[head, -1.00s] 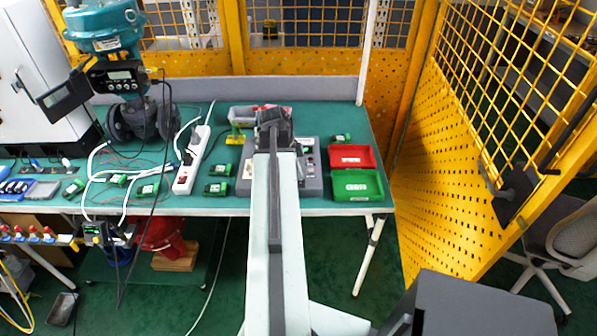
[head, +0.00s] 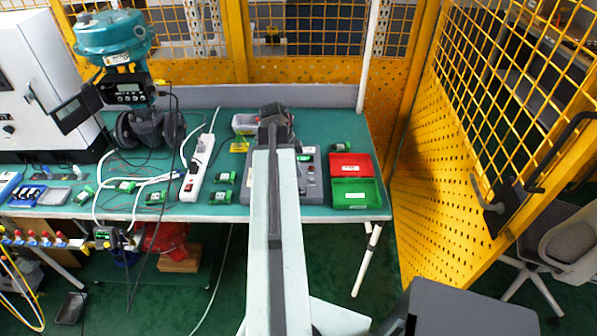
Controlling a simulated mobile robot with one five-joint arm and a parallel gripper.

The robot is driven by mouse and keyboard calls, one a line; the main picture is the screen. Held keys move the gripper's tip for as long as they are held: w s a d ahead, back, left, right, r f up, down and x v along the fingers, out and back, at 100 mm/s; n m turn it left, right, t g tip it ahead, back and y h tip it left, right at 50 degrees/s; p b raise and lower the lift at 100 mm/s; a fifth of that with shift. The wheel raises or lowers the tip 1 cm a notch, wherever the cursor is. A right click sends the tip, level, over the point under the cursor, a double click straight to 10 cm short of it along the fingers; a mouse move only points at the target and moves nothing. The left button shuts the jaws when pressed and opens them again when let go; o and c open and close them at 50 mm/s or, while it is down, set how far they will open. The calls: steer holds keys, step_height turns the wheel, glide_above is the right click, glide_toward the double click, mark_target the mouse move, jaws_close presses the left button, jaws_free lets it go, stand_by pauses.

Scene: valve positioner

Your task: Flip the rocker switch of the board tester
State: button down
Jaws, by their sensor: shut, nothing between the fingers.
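The board tester (head: 312,190) is a grey box near the front edge of the green table. My arm crosses over it and hides its middle and much of its left part. Its right side shows a panel with small buttons and a green board (head: 304,158). I cannot tell which small part is the rocker switch; it may be hidden by my arm. My gripper (head: 274,113) is the dark end of my arm, above the back of the tester. It is shut and empty; its fingertips are hard to make out, and I cannot tell whether it touches anything.
A red tray (head: 352,160) and a green tray (head: 354,194) lie to the right. A white power strip (head: 197,165) and small green modules (head: 220,197) lie to the left, with cables. The valve positioner (head: 130,93) stands back left. Yellow mesh fencing (head: 430,190) closes the right side.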

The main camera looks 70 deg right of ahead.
steer(key=d+p+v, duration=0.1)
steer(key=p+v, duration=0.4)
steer(key=v, duration=0.2)
steer(key=shift+w+d+r, duration=0.2)
steer(key=shift+w+d, duration=0.2)
steer(key=shift+d, duration=0.05)
steer(key=w+a+f+n+t+b, duration=0.2)
steer(key=w+a+n, duration=0.6)
steer(key=w+a, duration=1.75)
steer(key=w+a+f+n+y, duration=0.1)
steer(key=w+a+n, duration=0.1)
steer(key=a+n, duration=0.9)
steer(key=w+a+f+n+t, duration=0.1)
steer(key=w+a+n, duration=0.2)
steer(key=a+n, duration=0.9)
steer(key=a, duration=0.8)
steer(key=shift+a+n+y+b, duration=0.15)
steer(key=shift+n+y+b, duration=0.15)
steer(key=shift+y, duration=0.1)
